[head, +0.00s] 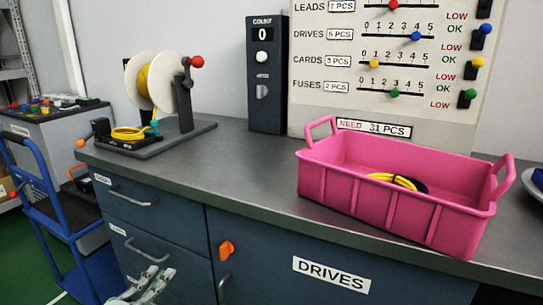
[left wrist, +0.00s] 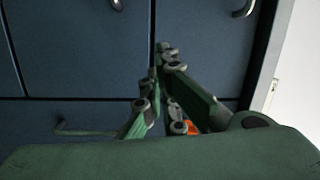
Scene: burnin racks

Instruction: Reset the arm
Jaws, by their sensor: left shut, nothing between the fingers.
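My left gripper (head: 150,284) shows at the bottom edge of the head view, low in front of the blue drawer fronts. It is shut and empty. In the left wrist view its fingers (left wrist: 165,58) come together at the tips, with the blue cabinet front behind them. Nothing is held between them. Most of my left arm is out of view. My right gripper shows in neither view.
A grey countertop (head: 240,170) runs above the drawers. It carries a pink crate (head: 370,205) with a yellow cable coil (head: 394,180), and a white reel (head: 140,85) on a stand. Handles and an orange latch (head: 227,250) project from the cabinet. A blue cart (head: 65,215) stands left.

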